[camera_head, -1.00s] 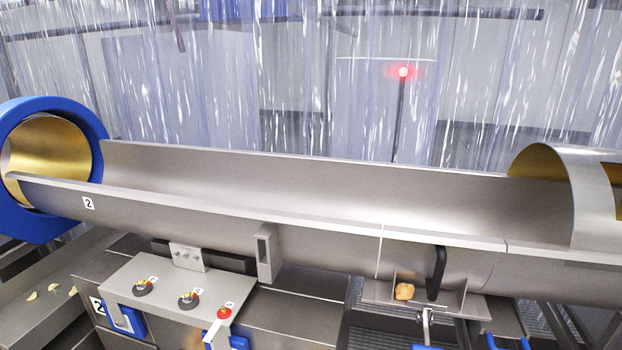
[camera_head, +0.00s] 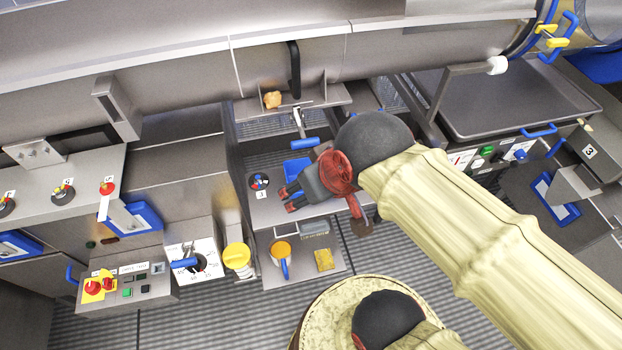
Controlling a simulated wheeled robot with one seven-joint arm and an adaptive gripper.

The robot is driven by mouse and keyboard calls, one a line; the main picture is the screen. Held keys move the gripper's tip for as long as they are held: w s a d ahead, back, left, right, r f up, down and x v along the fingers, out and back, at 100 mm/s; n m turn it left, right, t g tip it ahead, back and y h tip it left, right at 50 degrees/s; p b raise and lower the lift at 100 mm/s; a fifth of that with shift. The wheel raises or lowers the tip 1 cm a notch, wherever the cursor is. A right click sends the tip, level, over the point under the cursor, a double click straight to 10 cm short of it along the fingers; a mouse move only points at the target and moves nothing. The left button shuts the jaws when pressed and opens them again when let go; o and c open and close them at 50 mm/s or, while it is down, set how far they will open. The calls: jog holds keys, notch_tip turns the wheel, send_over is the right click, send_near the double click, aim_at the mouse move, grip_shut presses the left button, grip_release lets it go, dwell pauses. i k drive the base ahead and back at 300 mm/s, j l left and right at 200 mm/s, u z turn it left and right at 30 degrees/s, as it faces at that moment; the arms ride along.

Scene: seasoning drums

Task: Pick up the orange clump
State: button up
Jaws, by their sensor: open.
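The orange clump (camera_head: 272,99) is a small lumpy piece. It sits on a narrow metal ledge (camera_head: 246,108) under the long steel trough, left of a black handle. My gripper (camera_head: 287,199) is dark with red parts and shows below the clump, at the end of my pale-sleeved arm. Its fingers point left and are apart, with nothing seen between them. The gripper is clear of the clump, and the clump is not hidden.
The steel trough (camera_head: 180,75) runs across above the ledge. A lever with a blue grip (camera_head: 305,143) hangs just below the ledge, between clump and gripper. A lower shelf (camera_head: 262,208) lies behind my gripper. Control boxes (camera_head: 125,285) stand at lower left.

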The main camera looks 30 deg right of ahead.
aim_at(271, 100)
jog(key=i+j+z, duration=0.2)
jog(key=j+z, duration=0.15)
jog(key=j, duration=0.9)
jog(key=j+z, duration=0.35)
jog(key=j, duration=0.95)
jog(key=i, duration=0.05)
